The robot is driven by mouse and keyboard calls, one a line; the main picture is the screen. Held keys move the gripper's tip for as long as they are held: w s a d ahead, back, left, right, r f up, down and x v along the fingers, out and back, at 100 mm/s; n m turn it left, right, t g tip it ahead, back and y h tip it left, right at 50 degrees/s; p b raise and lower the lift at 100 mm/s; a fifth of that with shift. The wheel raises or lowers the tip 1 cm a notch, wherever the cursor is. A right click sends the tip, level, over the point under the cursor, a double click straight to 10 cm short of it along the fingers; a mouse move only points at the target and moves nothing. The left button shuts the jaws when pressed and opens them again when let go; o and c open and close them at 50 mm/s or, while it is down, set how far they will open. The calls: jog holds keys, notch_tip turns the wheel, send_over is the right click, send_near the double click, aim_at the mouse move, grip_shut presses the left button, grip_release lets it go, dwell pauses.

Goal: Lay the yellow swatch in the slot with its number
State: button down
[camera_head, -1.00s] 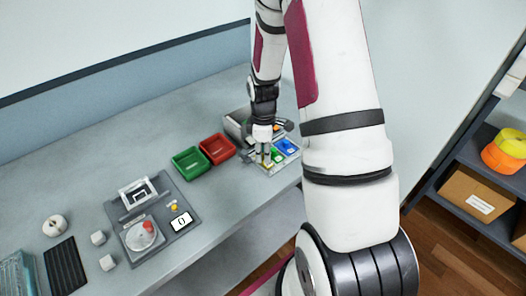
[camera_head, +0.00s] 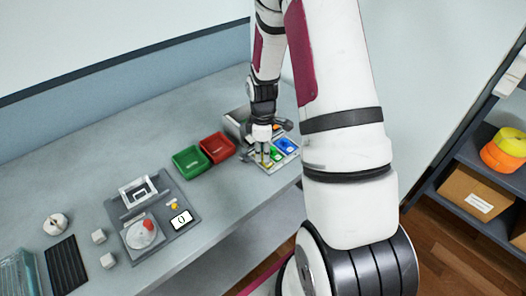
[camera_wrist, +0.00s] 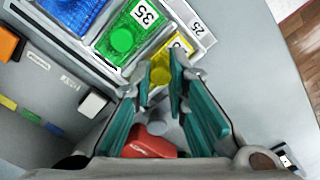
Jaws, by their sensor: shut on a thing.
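The yellow swatch (camera_wrist: 160,72) is between the fingertips of my gripper (camera_wrist: 162,82), at the near end of the tray in the wrist view. My gripper, also in the head view (camera_head: 263,161), is shut on it. A white number card at the swatch's far end is partly cut off by its tilt and the fingers. A label reading 25 (camera_wrist: 198,27) is on the tray rim beside it. I cannot tell whether the swatch lies flat in the slot or is slightly above it.
The green swatch (camera_wrist: 121,40), with a 35 card, and the blue swatch (camera_wrist: 73,11) lie beside the yellow one. Green (camera_head: 189,160) and red (camera_head: 217,147) bins stand left of the tray. The bench between is clear.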

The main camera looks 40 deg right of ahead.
jog(key=c, duration=1.1)
grip_release()
jog(key=shift+r+p, duration=1.6)
jog(key=shift+r, duration=1.35)
jog(key=shift+c, duration=0.3)
jog(key=c, duration=0.4)
notch_tip(320, 180, up, 5)
jog(key=shift+s+r+p, duration=0.1)
jog(key=shift+r+p, duration=0.05)
jog(key=shift+p, duration=0.95)
jog(key=c, duration=0.7)
jog(key=shift+r, duration=0.35)
